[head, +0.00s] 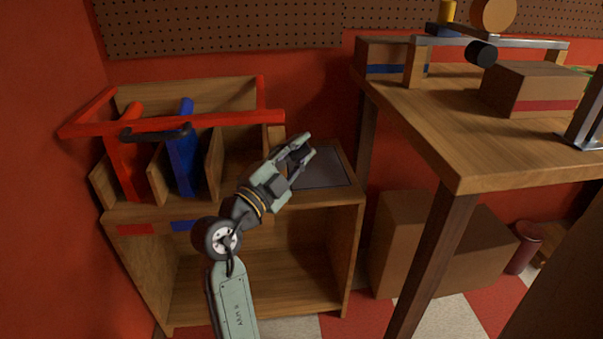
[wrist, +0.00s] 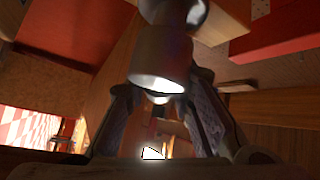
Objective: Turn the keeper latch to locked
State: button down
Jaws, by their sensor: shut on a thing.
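My gripper (head: 304,149) is beside the right end of the red bar, above the dark panel on the wooden cabinet. In the wrist view, its fingers (wrist: 162,88) are closed around a dark, rounded cylindrical piece (wrist: 160,62) with a brightly lit end. I cannot tell whether this piece is the keeper latch. A red bar frame (head: 200,122) crosses the front of the cabinet's upper rack. No locked or unlocked marking is readable.
Behind the bar stand a red piece (head: 126,170) and a blue piece (head: 184,160) in wooden slots. A dark panel (head: 322,170) lies on the cabinet top. The workbench (head: 450,130) at right carries boxes. A cardboard box (head: 400,235) stands below it.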

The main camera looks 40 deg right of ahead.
jog(key=shift+w+a+r+n+t+h+b, duration=0.1)
jog(key=shift+a+r+n+t+h+b, duration=0.1)
jog(key=shift+n+t+h+b, duration=0.65)
jog(key=shift+r+g+y, duration=0.1)
jog(key=shift+g+y, duration=0.25)
jog(key=c, duration=1.4)
grip_release()
jog(key=shift+o, duration=0.2)
jog(key=shift+r+m+p, duration=0.15)
jog(key=shift+m+p, duration=0.1)
jog(key=shift+p, duration=0.2)
